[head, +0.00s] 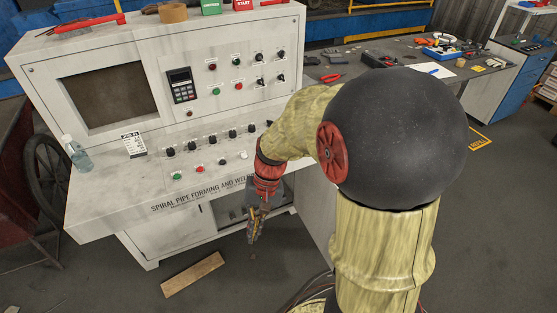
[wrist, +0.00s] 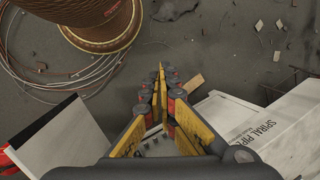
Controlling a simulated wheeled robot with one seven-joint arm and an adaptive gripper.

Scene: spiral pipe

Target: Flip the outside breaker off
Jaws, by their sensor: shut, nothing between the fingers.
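My gripper (head: 254,240) points down in front of the white control console (head: 105,205), below its desk edge. In the wrist view my gripper (wrist: 162,72) has its yellow fingers shut with nothing between them, above the floor. An open compartment (head: 233,212) shows under the console desk, behind my gripper. A light panel with small dark parts (wrist: 156,148) shows between the finger bases in the wrist view. I cannot tell whether these parts are breakers. No outside breaker can be made out with certainty, and my arm hides part of the console's right side.
A wooden board (head: 193,274) lies on the floor before the console. Cables (wrist: 75,78) and a large brown spool (wrist: 102,28) lie on the floor in the wrist view. A bottle (head: 77,153) stands on the desk. A cluttered workbench (head: 400,50) is at the back right.

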